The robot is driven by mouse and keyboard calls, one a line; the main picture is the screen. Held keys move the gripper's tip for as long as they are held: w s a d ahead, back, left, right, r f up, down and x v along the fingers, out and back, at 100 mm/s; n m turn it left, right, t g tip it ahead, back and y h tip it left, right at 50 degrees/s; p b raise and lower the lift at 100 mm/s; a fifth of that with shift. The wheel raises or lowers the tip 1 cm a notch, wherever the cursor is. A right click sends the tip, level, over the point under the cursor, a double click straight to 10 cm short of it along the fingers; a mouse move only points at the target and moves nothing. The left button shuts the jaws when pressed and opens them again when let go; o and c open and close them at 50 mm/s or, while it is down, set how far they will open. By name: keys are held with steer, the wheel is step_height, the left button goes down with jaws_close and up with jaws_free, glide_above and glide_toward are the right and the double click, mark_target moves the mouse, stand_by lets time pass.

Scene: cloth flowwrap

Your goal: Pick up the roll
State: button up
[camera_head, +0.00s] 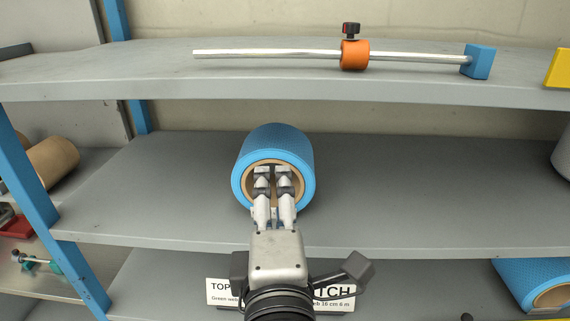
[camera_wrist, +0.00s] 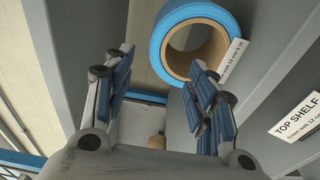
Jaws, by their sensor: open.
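A blue roll (camera_head: 275,139) with a tan cardboard core lies on its side on the middle grey shelf (camera_head: 400,190), its open end facing me. My gripper (camera_head: 273,172) is in front of that end, and its fingers cover part of the core. In the wrist view the roll (camera_wrist: 160,48) shows beyond the fingertips, up and to the right. My gripper (camera_wrist: 160,78) is open there, with nothing between its blue-padded fingers. I cannot tell the exact gap between the fingertips and the roll.
The upper shelf (camera_head: 130,75) holds a metal rod (camera_head: 260,54) with an orange collar (camera_head: 354,55) and a blue end block (camera_head: 477,62). A blue post (camera_head: 38,190) stands left. A white sign (camera_head: 335,296) is below. Another blue roll (camera_head: 520,275) lies lower right.

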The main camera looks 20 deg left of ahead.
mark_target(272, 158)
steer(key=p+x, duration=0.3)
steer(key=p, duration=0.1)
steer(key=p+x, duration=0.4)
steer(key=shift+r, duration=0.2)
steer(key=p+x, duration=0.1)
steer(key=x, duration=0.1)
steer(key=p+x, duration=0.1)
steer(key=x, duration=0.1)
steer(key=shift+w+f, duration=0.2)
steer(key=shift+f, duration=0.05)
steer(key=x, duration=0.6)
steer(key=shift+f, duration=0.1)
steer(key=shift+s, duration=0.15)
steer(key=shift+c, duration=0.3)
jaws_close()
